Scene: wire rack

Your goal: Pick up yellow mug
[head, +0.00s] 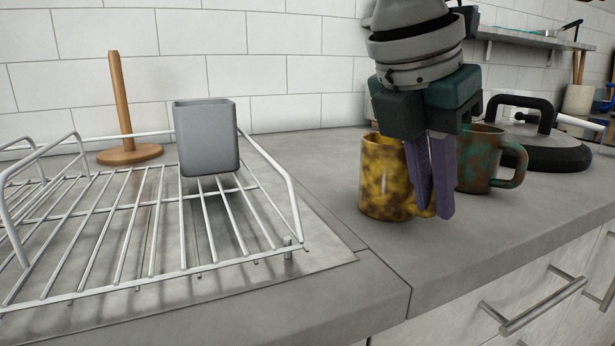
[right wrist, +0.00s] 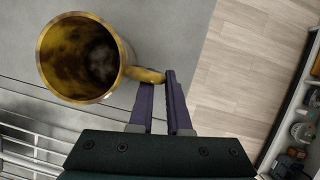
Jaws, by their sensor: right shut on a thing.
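The yellow mug (head: 385,178), mottled with dark brown, stands upright on the grey counter in the head view. Its round opening shows in the right wrist view (right wrist: 82,58), and it looks empty. My right gripper (head: 436,212), with purple fingers, comes down at the mug's right side. It is shut on the mug's handle, which lies between the fingertips in the right wrist view (right wrist: 158,88). Part of the handle is hidden behind the fingers in the head view. My left gripper is not in view.
A green-brown mug (head: 478,165) stands just right behind my right gripper. A dark lidded pan (head: 545,150) is farther right. At left, a wire rack (head: 110,225) holds a grey cup (head: 206,138). A wooden paper-towel holder (head: 125,115) stands behind. The counter's front edge is close.

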